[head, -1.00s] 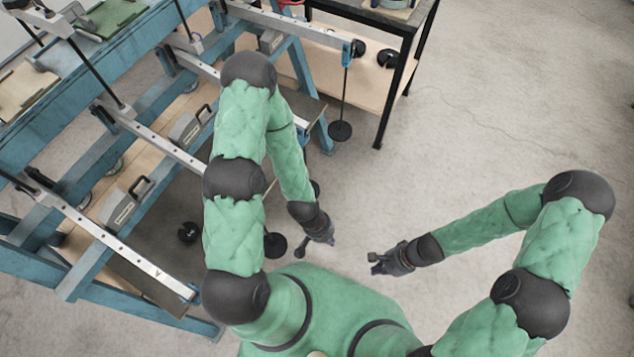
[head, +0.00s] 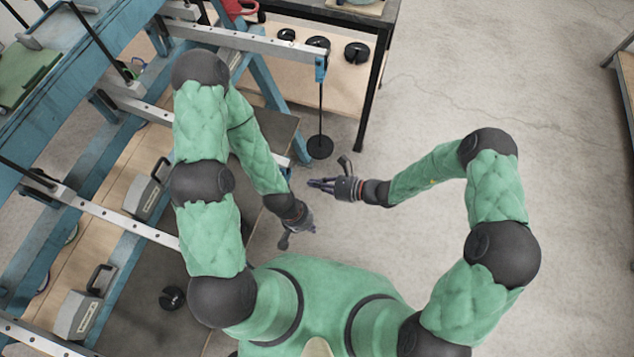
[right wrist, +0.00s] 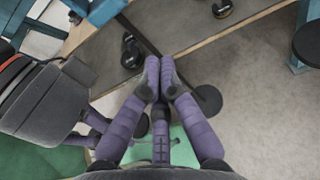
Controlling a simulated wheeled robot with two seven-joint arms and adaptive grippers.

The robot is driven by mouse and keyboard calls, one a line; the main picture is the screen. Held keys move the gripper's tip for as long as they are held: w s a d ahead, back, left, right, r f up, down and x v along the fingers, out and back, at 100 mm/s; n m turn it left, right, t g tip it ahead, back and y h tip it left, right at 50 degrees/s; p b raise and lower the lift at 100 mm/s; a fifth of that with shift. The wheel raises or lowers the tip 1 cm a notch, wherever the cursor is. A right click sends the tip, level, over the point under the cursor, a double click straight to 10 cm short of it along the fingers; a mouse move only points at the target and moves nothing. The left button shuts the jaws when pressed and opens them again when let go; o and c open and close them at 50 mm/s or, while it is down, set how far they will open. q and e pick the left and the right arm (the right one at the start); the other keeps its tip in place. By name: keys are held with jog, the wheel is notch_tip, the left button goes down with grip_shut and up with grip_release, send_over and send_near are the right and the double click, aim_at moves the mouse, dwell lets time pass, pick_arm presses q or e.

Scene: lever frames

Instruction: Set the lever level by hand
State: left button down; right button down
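Several steel lever beams with rows of holes stick out from a blue frame in the head view. The far beam (head: 255,42) carries a blue end clip (head: 321,67) with a rod and black disc weight (head: 320,148) hanging from it. Another beam (head: 110,221) lies nearer, partly behind my left arm. I cannot tell which lever is meant. My left gripper (head: 308,224) is beside my body, its fingers unclear. My right gripper (head: 315,185) is just above it in the picture, empty, with fingers extended and some gap between them. Its purple fingers fill the middle of the right wrist view (right wrist: 160,90).
Grey blocks with handles (head: 82,310) stand on the wooden shelf among the beams. Loose black weights (head: 357,52) lie on a black-framed table's lower shelf. Another weight (head: 173,297) is at lower left. Concrete floor (head: 480,70) is open to the right.

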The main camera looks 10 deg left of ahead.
jog(key=s+b+x, duration=0.1)
jog(key=b+x, duration=0.1)
jog(key=x, duration=0.5)
jog(key=r, duration=0.3)
jog(key=shift+w+r, duration=0.35)
jog(key=shift+w, duration=0.05)
jog(key=shift+r, duration=0.15)
jog(key=d+r+h+p, duration=0.2)
jog(key=d+r+p, duration=0.1)
jog(key=r+p, duration=0.8)
jog(key=shift+r+p, duration=0.3)
jog(key=shift+r, duration=0.45)
jog(key=shift+s+f, duration=0.1)
jog(key=d+r, duration=0.1)
jog(key=d, duration=0.8)
jog(key=shift+s+d+r, duration=0.15)
jog(key=shift+s+d, duration=0.1)
jog(key=shift+s, duration=0.1)
